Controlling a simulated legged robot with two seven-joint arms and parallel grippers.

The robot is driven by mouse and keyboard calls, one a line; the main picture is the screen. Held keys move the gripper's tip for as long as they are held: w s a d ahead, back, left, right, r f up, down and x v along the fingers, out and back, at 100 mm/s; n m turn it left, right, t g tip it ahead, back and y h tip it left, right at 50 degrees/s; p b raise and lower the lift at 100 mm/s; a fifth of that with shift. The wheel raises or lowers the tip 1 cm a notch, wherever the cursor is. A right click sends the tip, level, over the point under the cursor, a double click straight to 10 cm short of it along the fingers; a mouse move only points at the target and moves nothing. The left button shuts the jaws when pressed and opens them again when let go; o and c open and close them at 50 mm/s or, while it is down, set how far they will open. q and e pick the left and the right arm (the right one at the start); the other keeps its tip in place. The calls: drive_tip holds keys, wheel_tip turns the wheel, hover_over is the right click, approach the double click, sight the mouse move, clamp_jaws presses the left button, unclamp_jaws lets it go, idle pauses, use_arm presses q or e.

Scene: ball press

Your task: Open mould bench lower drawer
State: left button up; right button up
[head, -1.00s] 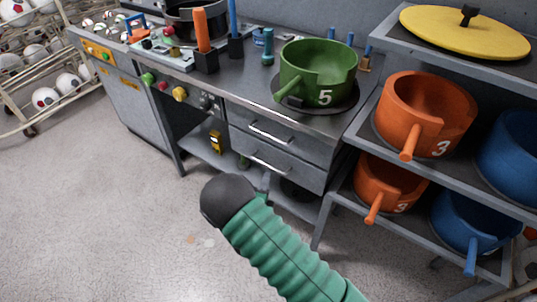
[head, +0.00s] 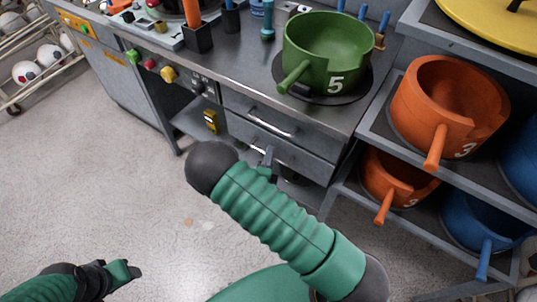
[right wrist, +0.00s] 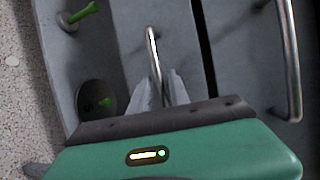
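The mould bench (head: 235,62) is a grey metal bench with two drawers under its top. The lower drawer (head: 308,163) looks flush with the bench front. Its bar handle (right wrist: 153,48) shows in the right wrist view, running down between the fingers of my right gripper (right wrist: 161,92). These fingers stand on either side of the bar, and I see no clear grip on it. In the head view my right gripper (head: 267,158) is at the lower drawer's front, partly hidden by my arm. My left gripper (head: 133,270) is low at the left, away from the bench, its finger gap unclear.
The upper drawer (head: 275,117) is shut, and its handle (right wrist: 290,65) shows in the right wrist view. A green pot (head: 325,45) marked 5 stands on the bench. The floor (head: 130,190) in front is clear.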

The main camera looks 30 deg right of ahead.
drive_tip(key=shift+d, duration=0.1)
clamp_jaws()
drive_tip(key=shift+d, duration=0.15)
drive_tip(key=shift+s+f, duration=0.15)
idle(0.7)
